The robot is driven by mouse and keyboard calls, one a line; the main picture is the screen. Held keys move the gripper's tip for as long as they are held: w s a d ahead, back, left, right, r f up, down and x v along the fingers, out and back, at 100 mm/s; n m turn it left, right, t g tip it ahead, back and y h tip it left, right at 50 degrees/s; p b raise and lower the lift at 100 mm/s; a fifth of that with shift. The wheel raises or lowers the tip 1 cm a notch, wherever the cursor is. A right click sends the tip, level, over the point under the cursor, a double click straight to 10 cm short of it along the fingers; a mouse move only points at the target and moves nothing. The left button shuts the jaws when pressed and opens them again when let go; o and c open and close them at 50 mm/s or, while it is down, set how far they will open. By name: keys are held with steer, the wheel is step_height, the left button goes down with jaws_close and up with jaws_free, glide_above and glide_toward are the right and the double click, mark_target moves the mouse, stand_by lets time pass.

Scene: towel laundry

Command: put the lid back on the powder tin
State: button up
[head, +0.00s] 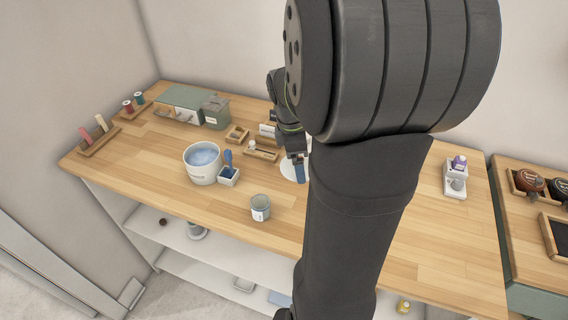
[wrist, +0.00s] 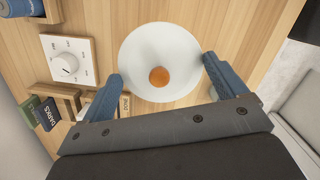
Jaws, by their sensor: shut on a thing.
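The powder tin (head: 201,174) is a white round tub, open at the top, with pale blue powder inside, standing left of centre on the table. The lid is a white disc (wrist: 140,50) with an orange-brown round knob at its middle. In the head view the lid (head: 287,172) is partly hidden by my arm. My gripper (wrist: 165,83) has its blue fingers on either side of the lid and is shut on its rim. The gripper is to the right of the tin, apart from it. I cannot tell how high the lid is above the table.
A small white box with a blue scoop (head: 228,174) stands against the tin's right side. A jar (head: 260,207) stands near the front edge.

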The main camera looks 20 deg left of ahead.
steer(key=d+r, duration=0.4)
steer(key=d, duration=0.3)
steer(key=s+a+r+n, duration=0.2)
steer(key=s+a+n, duration=0.1)
steer(key=a, duration=1.3)
steer(key=s+a+r+n, duration=0.1)
steer(key=s+a+n, duration=0.2)
steer(key=a, duration=1.4)
steer(key=shift+t+y, duration=0.3)
steer(key=shift+t, duration=0.1)
steer(key=shift+w+d+f, duration=0.1)
steer(key=shift+w+f, duration=0.05)
steer(key=shift+f, duration=1.3)
steer(key=shift+w+f, duration=0.15)
steer(key=shift+f, duration=1.25)
steer(key=shift+f, duration=0.15)
steer(key=o, duration=0.7)
steer(key=shift+r, duration=3.5)
